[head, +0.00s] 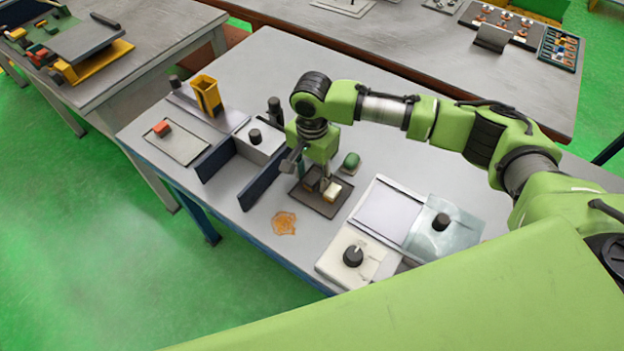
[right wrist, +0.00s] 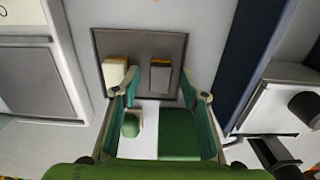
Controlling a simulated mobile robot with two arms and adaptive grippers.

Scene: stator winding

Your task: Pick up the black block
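A dark grey tray (head: 318,205) lies on the table, and it also shows in the right wrist view (right wrist: 138,42). Two small blocks lie on it. One has a dark grey top with an orange-tan edge (right wrist: 160,75); it is the nearest match to the black block. The other is a cream block (right wrist: 115,73), also in the head view (head: 332,193). My right gripper (head: 308,170) is above the tray, pointing down, with its fingers apart and empty. In the right wrist view the dark-topped block shows between the fingertips (right wrist: 162,96), apart from both. My left gripper is not in view.
A rounded green object (head: 350,161) sits beside the tray. Dark blue upright panels (head: 262,184) stand to the left. A white box with a black knob (head: 352,256) stands to the right. An orange-brown stain (head: 284,222) marks bare table in front.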

